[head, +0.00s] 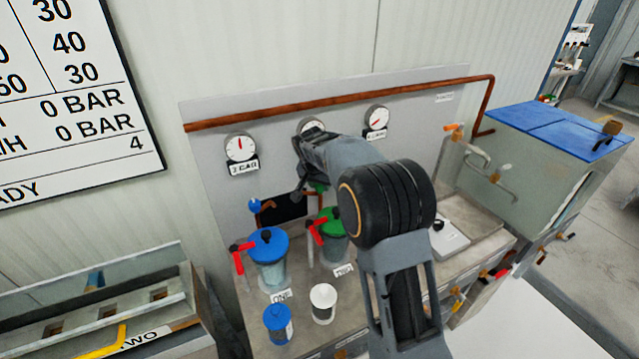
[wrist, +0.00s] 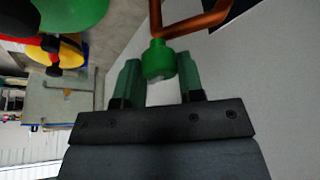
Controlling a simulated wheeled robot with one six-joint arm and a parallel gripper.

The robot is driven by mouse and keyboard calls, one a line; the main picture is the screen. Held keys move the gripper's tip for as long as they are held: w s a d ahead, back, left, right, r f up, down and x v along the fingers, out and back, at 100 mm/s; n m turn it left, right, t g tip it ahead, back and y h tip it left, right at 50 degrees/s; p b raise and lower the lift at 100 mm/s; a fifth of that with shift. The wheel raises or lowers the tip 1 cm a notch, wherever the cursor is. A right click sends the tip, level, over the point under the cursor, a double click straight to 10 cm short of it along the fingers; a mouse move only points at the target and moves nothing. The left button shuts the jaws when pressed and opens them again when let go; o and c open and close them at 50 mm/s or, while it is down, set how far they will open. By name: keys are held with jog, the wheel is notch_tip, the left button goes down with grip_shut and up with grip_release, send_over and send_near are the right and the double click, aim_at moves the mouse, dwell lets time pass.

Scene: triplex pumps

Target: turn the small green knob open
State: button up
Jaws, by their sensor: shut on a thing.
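The small green knob (wrist: 158,58) shows in the wrist view at the end of a bent copper pipe (wrist: 195,17). My gripper (wrist: 159,74) has one finger on each side of it and is shut on it. In the head view a bit of the green knob (head: 319,187) shows in front of the back panel, by the dark rectangle. My gripper (head: 300,192) reaches down there, and my arm hides much of that spot.
A blue-lidded jar (head: 268,258) and a green-lidded jar (head: 334,238) with red-handled valves stand below. A small blue knob (head: 254,204) is left of my gripper. A white cup (head: 323,302) and blue pot (head: 277,323) stand in front. Gauges line the panel.

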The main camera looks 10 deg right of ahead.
jog(key=o, duration=0.9)
jog(key=shift+r, duration=0.1)
jog(key=b+v, duration=0.1)
jog(key=v, duration=1.2)
jog(key=shift+r, duration=0.3)
jog(key=shift+s+a, duration=0.1)
